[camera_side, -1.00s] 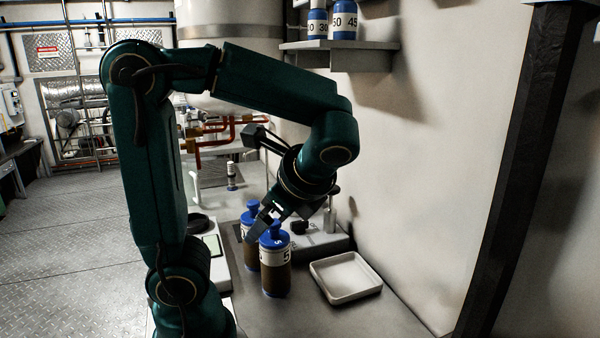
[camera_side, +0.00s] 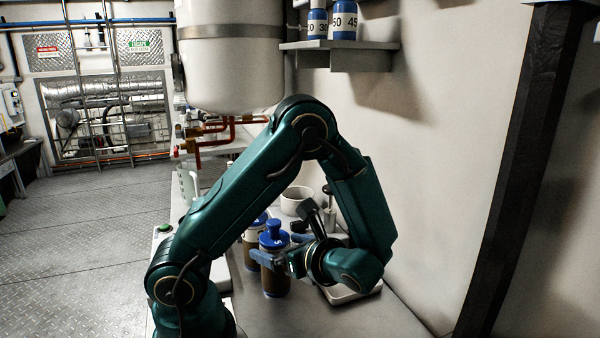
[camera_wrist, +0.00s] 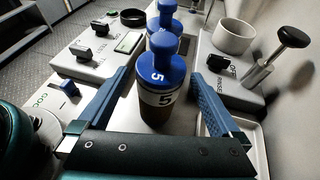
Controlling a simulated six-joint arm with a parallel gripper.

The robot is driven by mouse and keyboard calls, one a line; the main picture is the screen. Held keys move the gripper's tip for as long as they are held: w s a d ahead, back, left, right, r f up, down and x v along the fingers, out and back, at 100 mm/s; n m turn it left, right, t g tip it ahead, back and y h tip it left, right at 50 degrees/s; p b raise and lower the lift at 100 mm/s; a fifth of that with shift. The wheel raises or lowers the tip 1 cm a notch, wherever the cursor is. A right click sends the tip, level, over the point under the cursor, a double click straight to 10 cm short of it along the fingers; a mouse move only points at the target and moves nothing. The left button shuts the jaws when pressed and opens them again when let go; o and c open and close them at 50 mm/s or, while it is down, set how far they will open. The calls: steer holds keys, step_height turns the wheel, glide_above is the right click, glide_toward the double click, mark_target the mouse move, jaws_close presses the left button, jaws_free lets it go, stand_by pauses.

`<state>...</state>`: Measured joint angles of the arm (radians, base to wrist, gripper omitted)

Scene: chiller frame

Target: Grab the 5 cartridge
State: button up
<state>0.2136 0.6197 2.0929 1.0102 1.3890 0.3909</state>
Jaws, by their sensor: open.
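I see space between the cartridge and each finger in the wrist view. In the side view my gripper (camera_side: 268,257) is low and level, coming at the cartridge from the right. A second blue-capped cartridge (camera_side: 251,238) stands close behind it, its label mostly hidden.
A white tray (camera_side: 352,296) lies right of the cartridges, partly under my wrist. A white cup (camera_wrist: 235,36) and a black-knobbed plunger (camera_wrist: 276,57) stand on a grey box at the right. A control box with switches (camera_wrist: 100,60) is at the left.

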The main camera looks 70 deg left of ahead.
steer(key=shift+x, duration=2.55)
jaws_close()
